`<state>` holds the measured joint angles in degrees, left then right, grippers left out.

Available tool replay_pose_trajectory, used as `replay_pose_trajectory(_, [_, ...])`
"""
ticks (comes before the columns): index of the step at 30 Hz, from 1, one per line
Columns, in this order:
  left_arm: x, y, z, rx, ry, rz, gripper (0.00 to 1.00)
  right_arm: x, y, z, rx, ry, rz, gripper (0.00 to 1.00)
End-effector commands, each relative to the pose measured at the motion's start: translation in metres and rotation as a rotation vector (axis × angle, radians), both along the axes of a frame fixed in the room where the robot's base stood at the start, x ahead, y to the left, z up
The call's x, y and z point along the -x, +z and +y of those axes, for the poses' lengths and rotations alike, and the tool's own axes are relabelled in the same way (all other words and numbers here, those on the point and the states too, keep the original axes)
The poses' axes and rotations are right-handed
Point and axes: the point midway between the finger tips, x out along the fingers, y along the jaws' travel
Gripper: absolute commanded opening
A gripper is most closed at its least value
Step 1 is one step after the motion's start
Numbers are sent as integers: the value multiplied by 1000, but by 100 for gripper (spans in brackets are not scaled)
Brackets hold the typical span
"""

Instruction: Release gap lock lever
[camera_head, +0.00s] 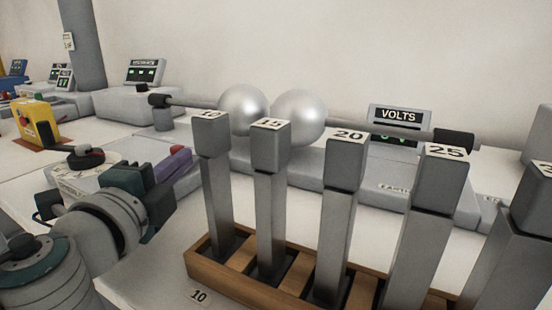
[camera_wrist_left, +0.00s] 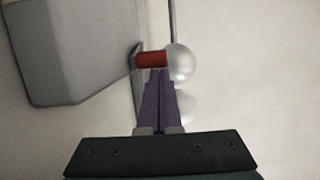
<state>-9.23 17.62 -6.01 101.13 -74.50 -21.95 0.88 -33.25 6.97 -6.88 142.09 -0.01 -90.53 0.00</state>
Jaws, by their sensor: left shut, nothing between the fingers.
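A short red grip on a thin grey lever, which looks like the gap lock lever (camera_wrist_left: 152,59), shows in the left wrist view just past my fingertips. In the head view only a small red bit shows by my fingers. My left gripper (camera_head: 184,156) has purple fingers closed together with nothing between them. In the left wrist view its fingertips (camera_wrist_left: 159,71) point at the red grip, at or very near it; I cannot tell if they touch. Two shiny spheres, left (camera_head: 240,108) and right (camera_head: 299,116), sit close together on a horizontal rod. My right gripper is not in view.
Tall grey numbered blocks (camera_head: 268,190) stand in a wooden rack (camera_head: 230,281) in front. A VOLTS display (camera_head: 398,117) stands behind the rod. A dark round knob (camera_head: 85,155) is left of my gripper. A yellow box (camera_head: 38,118) is far left.

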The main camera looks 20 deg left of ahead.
Motion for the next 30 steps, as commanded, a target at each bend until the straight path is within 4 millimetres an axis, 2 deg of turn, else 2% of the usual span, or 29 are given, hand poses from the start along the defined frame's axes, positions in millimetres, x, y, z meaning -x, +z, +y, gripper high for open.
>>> replay_pose_trajectory(11, [3,-3,9,-7,-121,0,0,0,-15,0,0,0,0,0])
replay_pose_trajectory(22, [7,-5,34,-5,-387,1,0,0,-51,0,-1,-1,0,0])
replay_pose_trajectory(27, [7,-1,43,-2,-485,-1,0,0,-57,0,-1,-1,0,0])
replay_pose_trajectory(30, [7,-1,46,-2,-482,0,0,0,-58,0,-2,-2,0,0])
